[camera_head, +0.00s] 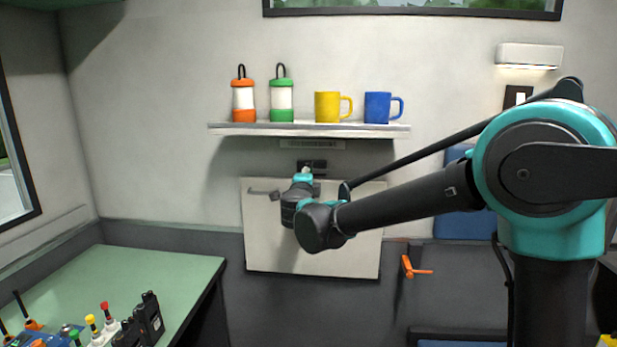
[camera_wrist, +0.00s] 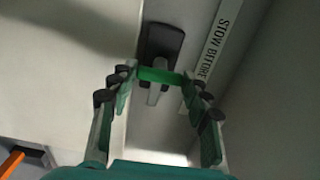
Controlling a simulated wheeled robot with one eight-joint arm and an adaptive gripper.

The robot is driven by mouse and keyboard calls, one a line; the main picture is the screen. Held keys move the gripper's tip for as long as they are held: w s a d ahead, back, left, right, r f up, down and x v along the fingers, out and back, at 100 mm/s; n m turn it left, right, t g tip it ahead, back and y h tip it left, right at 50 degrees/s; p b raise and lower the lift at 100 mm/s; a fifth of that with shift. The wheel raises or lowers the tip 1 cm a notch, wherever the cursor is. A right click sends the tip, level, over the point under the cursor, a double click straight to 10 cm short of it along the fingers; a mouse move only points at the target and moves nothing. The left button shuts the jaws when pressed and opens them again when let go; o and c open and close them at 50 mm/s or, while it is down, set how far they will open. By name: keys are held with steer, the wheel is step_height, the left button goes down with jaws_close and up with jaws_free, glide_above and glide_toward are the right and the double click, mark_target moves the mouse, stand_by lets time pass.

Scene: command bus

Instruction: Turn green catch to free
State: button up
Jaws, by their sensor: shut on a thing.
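The green catch (camera_wrist: 160,75) sits in front of a dark mount (camera_wrist: 162,42) on the wall, with a grey stem below its green bar. In the head view the dark mount (camera_head: 318,164) is above a white panel (camera_head: 350,240), and the catch is hidden by my arm. My gripper (camera_wrist: 158,78) has its fingertips on both ends of the green bar, shut on it. In the head view my gripper (camera_head: 303,174) reaches up to the mount. The bar lies nearly level across the wrist view.
A shelf (camera_head: 225,130) with two lanterns and two mugs hangs just above. A label reading "STOW BEFORE" (camera_wrist: 222,40) is beside the mount. An orange handle (camera_head: 412,268) is at the lower right. A green desk (camera_head: 150,275) with radios is at left.

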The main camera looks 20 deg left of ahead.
stand_by(0.3)
steer(key=o, duration=1.2)
steer(key=shift+c, duration=0.2)
steer(key=shift+s, duration=0.1)
steer(key=v, duration=1.1)
steer(key=shift+s, duration=0.4)
